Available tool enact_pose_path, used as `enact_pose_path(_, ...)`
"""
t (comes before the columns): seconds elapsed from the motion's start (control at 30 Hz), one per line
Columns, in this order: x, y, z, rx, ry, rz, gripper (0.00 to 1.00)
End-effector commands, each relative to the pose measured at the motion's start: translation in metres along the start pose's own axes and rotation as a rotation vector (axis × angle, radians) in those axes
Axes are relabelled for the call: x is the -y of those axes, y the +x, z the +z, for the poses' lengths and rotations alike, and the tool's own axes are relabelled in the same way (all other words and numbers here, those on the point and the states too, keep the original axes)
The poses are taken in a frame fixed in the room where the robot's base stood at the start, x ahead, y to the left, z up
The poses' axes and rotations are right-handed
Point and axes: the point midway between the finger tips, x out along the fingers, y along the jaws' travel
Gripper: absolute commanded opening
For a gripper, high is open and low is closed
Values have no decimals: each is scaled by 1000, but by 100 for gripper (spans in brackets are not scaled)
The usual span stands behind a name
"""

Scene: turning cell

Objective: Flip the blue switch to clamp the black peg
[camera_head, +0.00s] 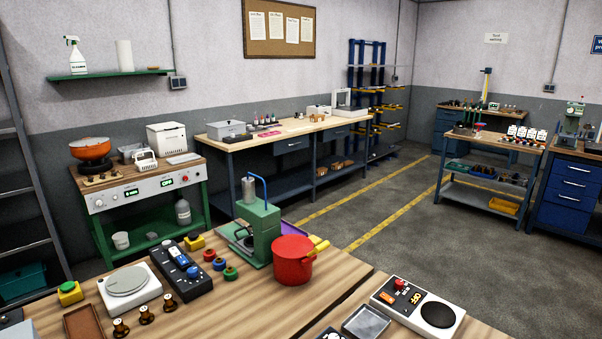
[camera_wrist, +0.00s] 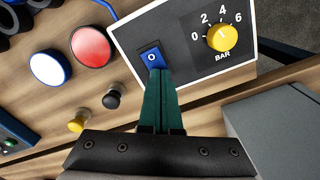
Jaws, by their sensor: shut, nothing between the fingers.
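In the wrist view a blue switch (camera_wrist: 152,55) marked "0" sits on a dark panel with a white border (camera_wrist: 128,40). My gripper (camera_wrist: 158,73) is shut and empty, its green fingertips at the lower edge of the switch and covering part of it. I cannot tell whether they touch it. A small black peg (camera_wrist: 112,97) with a rounded head stands on the wooden bench, left of my fingers and apart from them. My gripper does not show in the head view, and I cannot pick out this switch there.
A yellow "BAR" dial (camera_wrist: 223,37) is right of the switch. A yellow-headed peg (camera_wrist: 77,123), a red disc (camera_wrist: 91,46) and a white disc (camera_wrist: 50,67) lie left. A grey box (camera_wrist: 275,120) stands close on the right. The head view shows a red pot (camera_head: 292,262).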

Motion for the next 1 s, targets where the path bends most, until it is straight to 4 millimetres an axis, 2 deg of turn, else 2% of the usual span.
enact_pose_path(0.53,1,-61,-1,-3,-1,-2,0)
enact_pose_path(0.67,0,-68,0,-2,0,-1,0)
enact_pose_path(0.9,0,-69,0,-1,0,-1,0)
enact_pose_path(0.97,-8,-74,-2,-1,15,-3,0)
enact_pose_path(1.0,-21,-83,-4,1,39,-6,0)
